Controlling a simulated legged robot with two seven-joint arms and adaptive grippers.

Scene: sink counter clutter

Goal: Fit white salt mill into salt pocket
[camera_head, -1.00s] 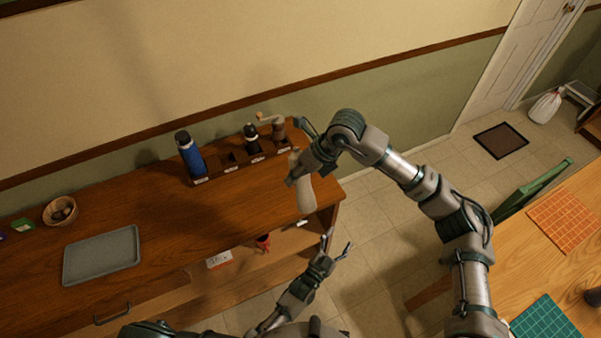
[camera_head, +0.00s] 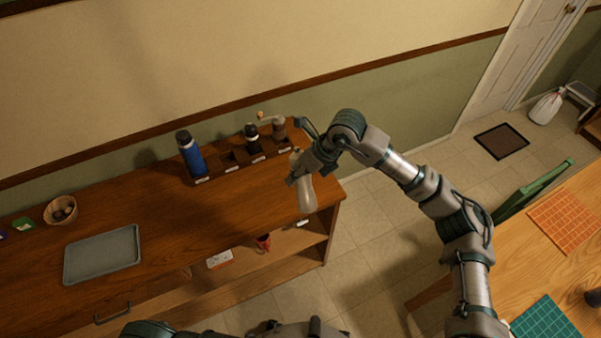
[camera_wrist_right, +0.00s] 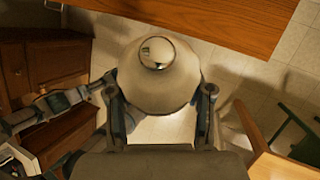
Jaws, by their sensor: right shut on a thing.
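The white salt mill (camera_head: 307,196) hangs upright in my right gripper (camera_head: 298,176), at the counter's right front edge. In the right wrist view its rounded top with a shiny knob (camera_wrist_right: 156,52) sits between the two fingers (camera_wrist_right: 160,100). A dark wooden rack (camera_head: 216,176) with white labels stands at the back of the counter, up and left of the mill. One pocket (camera_head: 228,158) looks empty, between a blue bottle and a dark mill. The labels are too small to read. Part of my left arm (camera_wrist_right: 60,101) shows in the right wrist view; its jaw state is unclear.
The blue bottle (camera_head: 190,154), dark mill (camera_head: 252,138) and a crank grinder (camera_head: 278,127) occupy the rack. A grey tray (camera_head: 102,255) and a basket (camera_head: 61,210) are farther left. A red cup (camera_head: 263,242) is on the lower shelf. The counter's middle is clear.

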